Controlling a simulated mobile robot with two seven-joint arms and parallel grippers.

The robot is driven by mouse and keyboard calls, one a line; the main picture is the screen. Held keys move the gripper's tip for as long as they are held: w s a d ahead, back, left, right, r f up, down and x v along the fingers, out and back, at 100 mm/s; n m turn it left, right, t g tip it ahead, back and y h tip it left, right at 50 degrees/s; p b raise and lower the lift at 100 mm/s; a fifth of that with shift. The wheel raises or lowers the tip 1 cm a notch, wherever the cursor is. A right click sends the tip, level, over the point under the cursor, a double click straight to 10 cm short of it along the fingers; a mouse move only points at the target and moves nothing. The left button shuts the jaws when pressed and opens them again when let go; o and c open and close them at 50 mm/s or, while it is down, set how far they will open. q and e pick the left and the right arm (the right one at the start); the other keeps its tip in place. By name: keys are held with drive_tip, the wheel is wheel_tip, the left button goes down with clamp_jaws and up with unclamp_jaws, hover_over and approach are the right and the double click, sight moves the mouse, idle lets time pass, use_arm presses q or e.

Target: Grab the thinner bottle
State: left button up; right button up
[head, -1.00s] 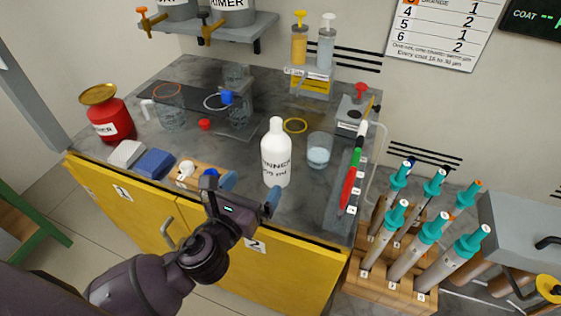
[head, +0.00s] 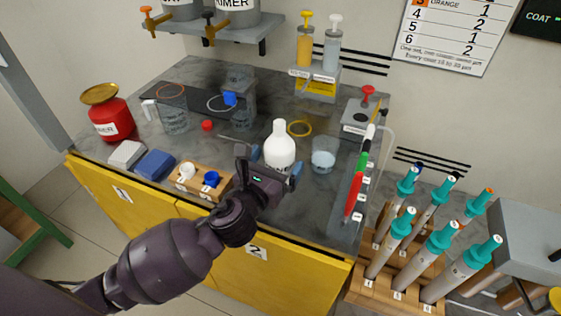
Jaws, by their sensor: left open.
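The thinner bottle (head: 280,143) is white with a rounded shoulder and short neck. It stands upright on the grey bench top, near the middle of the head view. My left gripper (head: 271,162) is open, just in front of the bottle, with one finger on each side of it in the picture. The gripper body hides the bottle's lower part and most of its label. I cannot tell whether the fingers touch the bottle. My right gripper is not in view.
A glass beaker (head: 323,155) stands close right of the bottle, with a yellow ring (head: 300,128) behind. A wooden block with cups (head: 203,183), a blue sponge (head: 155,165) and a red can (head: 108,115) are left. A rack of rods (head: 400,285) is at right.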

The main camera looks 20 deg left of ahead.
use_arm(q)
drive_tip(key=shift+w+d, duration=0.1)
drive_tip(key=shift+w, duration=1)
drive_tip(key=c, duration=1.3)
